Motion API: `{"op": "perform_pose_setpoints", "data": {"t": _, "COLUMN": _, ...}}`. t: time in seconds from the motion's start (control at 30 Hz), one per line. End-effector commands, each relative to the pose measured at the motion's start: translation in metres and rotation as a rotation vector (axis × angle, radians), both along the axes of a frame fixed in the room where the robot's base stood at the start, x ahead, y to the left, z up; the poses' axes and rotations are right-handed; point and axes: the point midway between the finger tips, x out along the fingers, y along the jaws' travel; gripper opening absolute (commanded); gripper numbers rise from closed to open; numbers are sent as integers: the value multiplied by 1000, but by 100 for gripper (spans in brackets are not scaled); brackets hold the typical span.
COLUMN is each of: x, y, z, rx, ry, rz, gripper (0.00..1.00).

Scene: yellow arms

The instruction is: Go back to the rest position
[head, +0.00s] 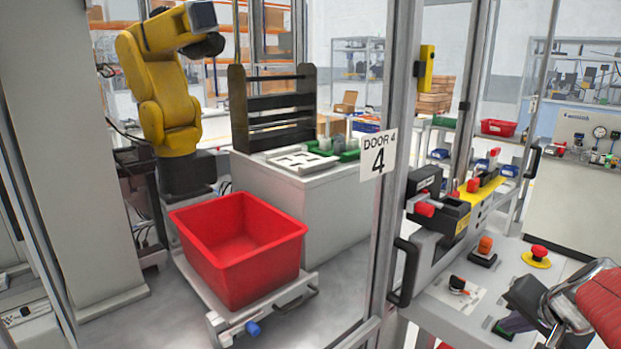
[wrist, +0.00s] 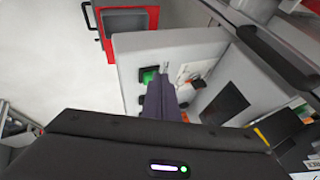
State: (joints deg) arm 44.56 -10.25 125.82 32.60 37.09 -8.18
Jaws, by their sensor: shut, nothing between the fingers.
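My gripper (head: 513,323) shows at the lower right of the head view, low over the grey control panel (head: 447,318) and at the end of my red and dark arm. In the wrist view the purple-grey fingers of my gripper (wrist: 161,84) are together, with nothing between them. Their tips appear beside a green button (wrist: 148,76) on the panel. I cannot tell whether they touch it.
A black rotary switch (head: 458,286), an orange button (head: 485,244) and a red emergency stop (head: 539,252) stand up from the panel. The door frame (head: 393,120) rises left of it. Behind it are a red bin (head: 240,250) and a yellow robot arm (head: 165,105).

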Motion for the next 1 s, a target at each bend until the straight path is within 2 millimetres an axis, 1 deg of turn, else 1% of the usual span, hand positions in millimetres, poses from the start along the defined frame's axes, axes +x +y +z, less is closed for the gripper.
{"op": "perform_pose_setpoints", "data": {"t": 0.03, "x": -6, "y": 13, "z": -3, "rx": -4, "ry": 26, "rz": 32, "gripper": 0}}
{"op": "perform_pose_setpoints", "data": {"t": 0.2, "x": -25, "y": 60, "z": -12, "rx": -31, "ry": 115, "rz": 150, "gripper": 0}}
{"op": "perform_pose_setpoints", "data": {"t": 0.37, "x": -45, "y": 104, "z": -16, "rx": -78, "ry": 189, "rz": 275, "gripper": 0}}
{"op": "perform_pose_setpoints", "data": {"t": 0.5, "x": -65, "y": 142, "z": -18, "rx": -139, "ry": 244, "rz": 397, "gripper": 0}}
{"op": "perform_pose_setpoints", "data": {"t": 0.6, "x": -78, "y": 165, "z": -18, "rx": -187, "ry": 272, "rz": 477, "gripper": 0}}
{"op": "perform_pose_setpoints", "data": {"t": 0.8, "x": -101, "y": 204, "z": -16, "rx": -288, "ry": 294, "rz": 630, "gripper": 0}}
{"op": "perform_pose_setpoints", "data": {"t": 1.0, "x": -114, "y": 239, "z": -8, "rx": -382, "ry": 256, "rz": 772, "gripper": 0}}
